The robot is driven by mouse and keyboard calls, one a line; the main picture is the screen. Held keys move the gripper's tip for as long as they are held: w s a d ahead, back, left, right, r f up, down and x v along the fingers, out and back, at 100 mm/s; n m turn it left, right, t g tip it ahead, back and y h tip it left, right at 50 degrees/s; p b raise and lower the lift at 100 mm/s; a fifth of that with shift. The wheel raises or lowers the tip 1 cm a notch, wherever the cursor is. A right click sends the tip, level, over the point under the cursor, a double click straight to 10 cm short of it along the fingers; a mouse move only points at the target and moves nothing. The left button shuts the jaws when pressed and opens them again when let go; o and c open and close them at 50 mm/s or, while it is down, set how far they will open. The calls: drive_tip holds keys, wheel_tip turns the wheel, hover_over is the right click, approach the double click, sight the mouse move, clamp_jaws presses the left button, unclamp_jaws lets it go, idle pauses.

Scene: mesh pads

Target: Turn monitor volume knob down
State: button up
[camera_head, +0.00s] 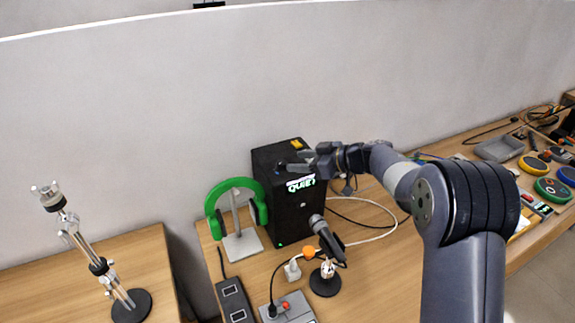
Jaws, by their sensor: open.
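The monitor is a black speaker box (286,222) standing upright on the wooden desk, with a green-lit "QUIET" label (300,184) on its front. A small dark bluish knob (279,169) appears near the upper part of the box, left of the label. My gripper (293,162) reaches in from the right at the height of the box's upper part. Its fingers are open and point left toward the knob. They partly hide the upper front of the box. I cannot tell whether a finger touches the knob.
Green headphones (239,205) hang on a stand left of the box. A microphone (326,237) on a round base stands in front, with cables around it. A grey box (290,310) and a power strip (235,301) lie near the front. A metal stand (96,260) is at left.

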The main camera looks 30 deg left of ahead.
sight(282, 162)
drive_tip(key=v, duration=0.4)
drive_tip(key=p+x, duration=0.2)
drive_tip(key=x, duration=0.8)
drive_tip(key=shift+s+a+f, duration=0.1)
drive_tip(key=shift+a, duration=0.1)
drive_tip(key=shift+a+f, duration=0.1)
drive_tip(key=shift+a, duration=0.15)
drive_tip(key=shift+m+t, duration=0.5)
drive_tip(key=shift+t, duration=0.1)
drive_tip(key=shift+d, duration=0.1)
